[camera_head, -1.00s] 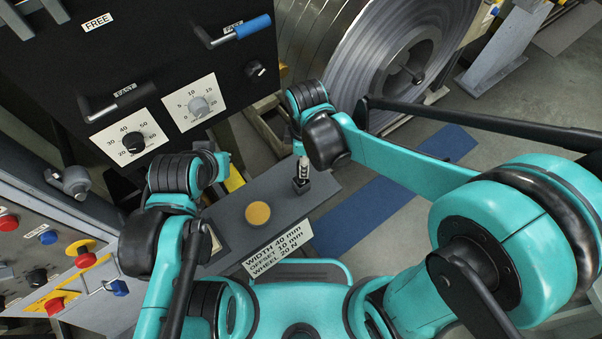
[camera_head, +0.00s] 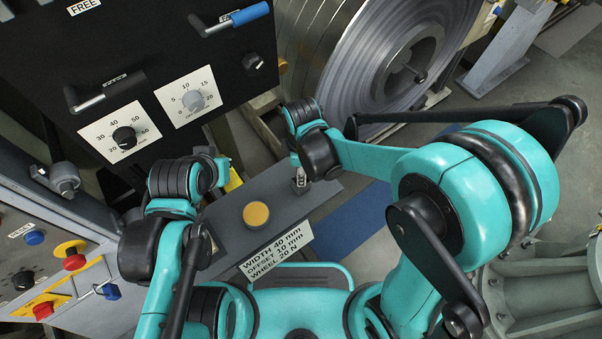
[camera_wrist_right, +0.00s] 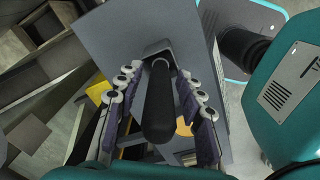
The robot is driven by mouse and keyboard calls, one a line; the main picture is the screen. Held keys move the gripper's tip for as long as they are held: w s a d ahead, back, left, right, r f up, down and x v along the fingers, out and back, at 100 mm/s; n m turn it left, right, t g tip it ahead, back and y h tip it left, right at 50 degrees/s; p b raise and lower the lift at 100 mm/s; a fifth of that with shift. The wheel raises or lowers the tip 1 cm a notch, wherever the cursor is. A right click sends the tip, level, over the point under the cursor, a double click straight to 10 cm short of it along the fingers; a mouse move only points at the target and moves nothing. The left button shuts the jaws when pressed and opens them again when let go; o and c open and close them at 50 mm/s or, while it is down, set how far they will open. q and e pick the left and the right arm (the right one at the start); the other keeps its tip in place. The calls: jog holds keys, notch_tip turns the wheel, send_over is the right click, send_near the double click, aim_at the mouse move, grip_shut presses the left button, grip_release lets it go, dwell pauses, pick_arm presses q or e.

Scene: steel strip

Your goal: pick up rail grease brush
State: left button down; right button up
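The rail grease brush shows in the right wrist view as a thick black handle (camera_wrist_right: 160,105) rising from a small square holder (camera_wrist_right: 158,50) on the grey bench. Its bristle end is hidden. My right gripper (camera_wrist_right: 158,112) is open, with one row of padded finger links on each side of the handle and visible gaps between. In the head view my right gripper (camera_head: 298,162) is directly over the holder (camera_head: 300,184), and the wrist mostly hides the brush. My left gripper (camera_head: 224,172) is left of the bench, its fingers hidden behind its wrist.
The grey bench (camera_head: 228,232) carries a round orange disc (camera_head: 256,215) and a white label plate (camera_head: 275,249). A black panel with dials (camera_head: 124,138) and levers stands at upper left. A large steel coil (camera_head: 345,60) stands behind. A button console (camera_head: 50,255) is at lower left.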

grip_shut()
